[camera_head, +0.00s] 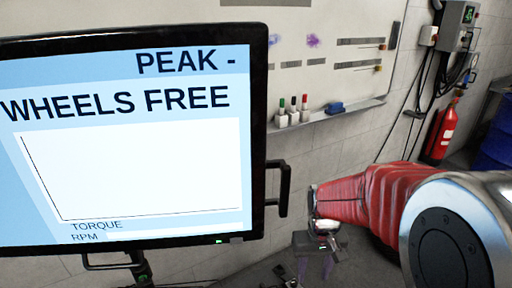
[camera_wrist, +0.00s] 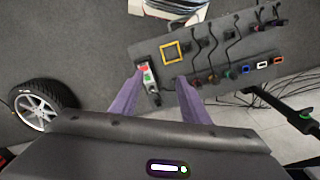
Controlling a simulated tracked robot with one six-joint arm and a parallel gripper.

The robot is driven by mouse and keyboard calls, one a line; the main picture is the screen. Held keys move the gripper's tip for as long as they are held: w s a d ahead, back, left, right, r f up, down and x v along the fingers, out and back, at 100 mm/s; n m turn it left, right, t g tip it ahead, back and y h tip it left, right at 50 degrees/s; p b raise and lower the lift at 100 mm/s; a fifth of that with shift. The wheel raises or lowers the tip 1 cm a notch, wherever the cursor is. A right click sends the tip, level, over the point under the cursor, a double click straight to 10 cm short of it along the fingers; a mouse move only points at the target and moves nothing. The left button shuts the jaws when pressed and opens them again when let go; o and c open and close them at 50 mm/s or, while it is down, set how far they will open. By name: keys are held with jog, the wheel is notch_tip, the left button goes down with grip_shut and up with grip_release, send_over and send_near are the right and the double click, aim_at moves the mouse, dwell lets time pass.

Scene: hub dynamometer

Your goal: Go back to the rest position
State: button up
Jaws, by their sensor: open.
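My gripper (camera_wrist: 160,102) shows in the wrist view as two purple fingers held apart with nothing between them. It is open and sits above a grey panel. In the head view my gripper (camera_head: 316,266) is small at the lower middle, below the red sleeve of my arm, and its fingertips are partly cut off by the lower edge. A monitor (camera_head: 130,140) fills the left of the head view and reads "PEAK -", "WHEELS FREE", "TORQUE" and "RPM" around an empty plot.
The grey panel (camera_wrist: 222,52) carries a yellow square frame (camera_wrist: 173,51), a switch box (camera_wrist: 148,78) and several cabled connectors. A whiteboard (camera_head: 335,45) with a marker ledge, a red extinguisher (camera_head: 441,130) and a wall box (camera_head: 458,24) stand behind.

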jog(key=s+r+t, duration=0.5)
jog(key=s+r, duration=0.8)
jog(key=r, duration=0.3)
jog(key=shift+s+d+r+m+t, duration=0.15)
jog(key=shift+s+r+m+t, duration=0.15)
jog(key=shift+r+m+t, duration=0.1)
